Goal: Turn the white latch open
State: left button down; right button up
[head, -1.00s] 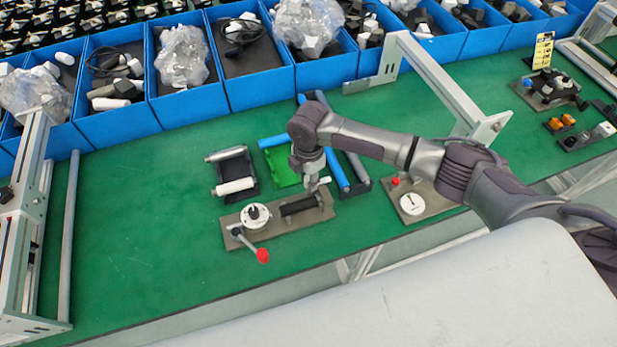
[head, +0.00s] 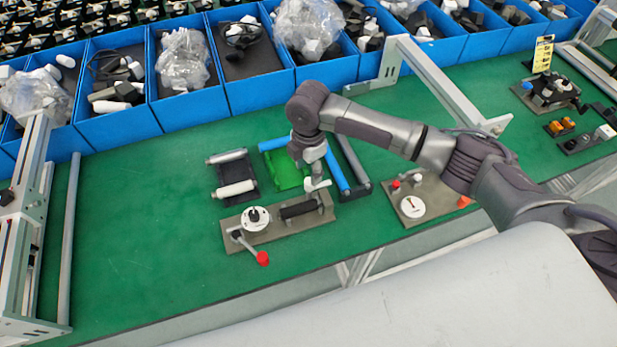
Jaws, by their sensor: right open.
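My right gripper (head: 318,186) hangs over the right end of the left grey-brown plate (head: 275,235), close to the black bar handle (head: 299,209). It is open and small in view; I cannot tell whether it touches anything. That plate also bears a round white dial with a black knob (head: 255,217) and a lever with a red ball (head: 262,258). A second plate (head: 440,200) to the right bears a white dial (head: 412,207), red knobs and a small white piece (head: 417,178). I cannot tell which white part is the latch. My left gripper is out of view.
A black frame with white rollers (head: 236,188), a green tray (head: 290,176) and blue bars (head: 336,170) lie behind the plates. Blue bins (head: 190,107) line the back. A metal frame (head: 440,80) stands at the right.

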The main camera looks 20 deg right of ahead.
notch_tip(320, 180, up, 6)
dwell(0.6)
jog(key=s+a+f+m+t+y, duration=0.1)
jog(key=s+a+f+m+y, duration=0.2)
jog(key=s, duration=0.4)
jog(key=s+a+f+m+t+y, duration=0.1)
jog(key=s+a+f+m, duration=0.2)
jog(key=s+a+m, duration=0.25)
jog(key=s+d+m+t+h, duration=0.2)
jog(key=s+d+m+h, duration=0.2)
jog(key=s+d+m, duration=0.85)
notch_tip(320, 180, down, 33)
jog(key=s+d+n+g+b, duration=0.2)
jog(key=b, duration=0.4)
jog(key=s+d+f+g+b, duration=0.1)
jog(key=s+d+f+b, duration=0.1)
jog(key=s+f, duration=1.4)
notch_tip(320, 180, down, 3)
jog(key=shift+s+d+f+b, duration=0.2)
jog(key=shift+d+b, duration=0.2)
jog(key=shift+b, duration=0.5)
